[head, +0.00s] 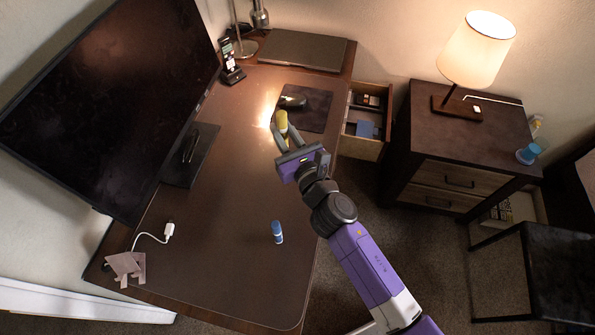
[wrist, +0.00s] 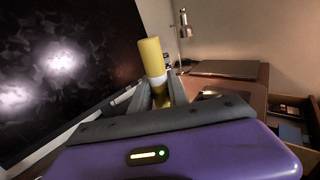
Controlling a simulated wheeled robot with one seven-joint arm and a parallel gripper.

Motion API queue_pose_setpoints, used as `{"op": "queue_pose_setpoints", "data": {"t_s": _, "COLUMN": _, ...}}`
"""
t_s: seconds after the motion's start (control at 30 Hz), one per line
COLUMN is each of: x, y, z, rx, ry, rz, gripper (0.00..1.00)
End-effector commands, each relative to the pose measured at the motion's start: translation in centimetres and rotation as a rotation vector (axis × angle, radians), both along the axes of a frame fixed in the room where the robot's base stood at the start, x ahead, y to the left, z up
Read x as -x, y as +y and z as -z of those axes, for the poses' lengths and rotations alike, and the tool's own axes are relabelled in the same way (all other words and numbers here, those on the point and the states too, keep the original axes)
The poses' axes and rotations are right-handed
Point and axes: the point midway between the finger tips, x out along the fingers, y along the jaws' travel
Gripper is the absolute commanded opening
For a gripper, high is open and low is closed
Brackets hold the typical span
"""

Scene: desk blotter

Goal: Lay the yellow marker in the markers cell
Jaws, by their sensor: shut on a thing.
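The yellow marker (head: 281,121) is a short, thick yellow cylinder, held above the desk. In the wrist view the yellow marker (wrist: 151,58) stands up between the fingertips, with a paler band at its lower part. My gripper (head: 283,135) is shut on it; the fingers also show in the wrist view (wrist: 160,92). An open drawer (head: 363,148) to the right of the desk top has compartments, with a dark item (head: 367,100) in the far part and a blue item (head: 366,129) nearer. I cannot tell which compartment is the markers cell.
The desk (head: 220,230) holds a large monitor (head: 110,90), a phone on a stand (head: 231,62), a closed laptop (head: 302,49), a mouse (head: 293,102) on a dark pad (head: 318,108), a blue-and-white cylinder (head: 277,232) and a white cable (head: 150,236). A nightstand (head: 470,140) with a lamp stands right.

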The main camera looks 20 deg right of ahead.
Motion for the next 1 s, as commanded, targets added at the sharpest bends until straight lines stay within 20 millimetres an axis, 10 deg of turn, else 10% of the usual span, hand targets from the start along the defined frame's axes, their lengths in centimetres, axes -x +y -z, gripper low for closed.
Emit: {"op": "queue_pose_setpoints", "data": {"t_s": 1.0, "x": -1.6, "y": -4.6, "z": -1.3, "rx": 0.002, "ry": -0.001, "rz": 0.183, "gripper": 0.0}}
